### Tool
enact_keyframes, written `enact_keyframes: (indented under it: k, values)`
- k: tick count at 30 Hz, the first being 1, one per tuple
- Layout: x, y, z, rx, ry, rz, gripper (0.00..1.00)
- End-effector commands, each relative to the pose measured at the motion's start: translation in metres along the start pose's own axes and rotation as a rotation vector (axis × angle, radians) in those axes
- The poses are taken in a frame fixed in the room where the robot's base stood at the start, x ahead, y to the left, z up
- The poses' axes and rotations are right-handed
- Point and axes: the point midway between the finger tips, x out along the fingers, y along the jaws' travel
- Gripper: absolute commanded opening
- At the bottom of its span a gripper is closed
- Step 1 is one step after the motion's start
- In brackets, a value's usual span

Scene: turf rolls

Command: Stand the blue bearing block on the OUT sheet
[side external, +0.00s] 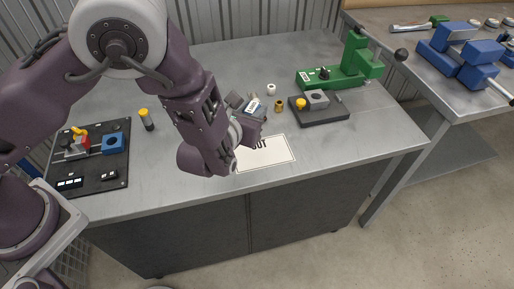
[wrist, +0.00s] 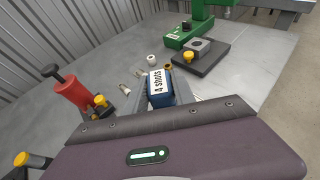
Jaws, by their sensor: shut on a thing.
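My gripper (side external: 250,108) is shut on a blue block with a white label reading "4 shots" (wrist: 160,86). It holds the block just behind the OUT sheet; whether the block touches the bench, I cannot tell. No bore shows on the held block from here. The white OUT sheet (side external: 274,155) lies flat near the bench's front edge, partly hidden by my arm. Another blue block, with a dark round hole (side external: 113,143), sits on the black board (side external: 95,176) at the left.
A grey block with a hole (side external: 317,98) and a yellow-topped part sit on a dark plate (side external: 328,117). Behind is a green press (side external: 337,76). Small brass (side external: 279,106) and white rings stand near my gripper. A yellow-capped bottle (side external: 147,120) and a red cylinder (wrist: 72,92) stand left.

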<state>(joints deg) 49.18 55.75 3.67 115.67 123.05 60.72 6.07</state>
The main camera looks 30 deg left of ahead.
Motion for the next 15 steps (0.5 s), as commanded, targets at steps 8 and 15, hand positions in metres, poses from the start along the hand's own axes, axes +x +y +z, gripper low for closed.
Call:
enact_keyframes:
  k: [8, 15]
  values:
    - [0.007, -0.03, -0.038, 0.048, 0.012, -0.117, 0.0]
    - [0.024, -0.029, -0.078, 0.045, 0.01, -0.114, 0.0]
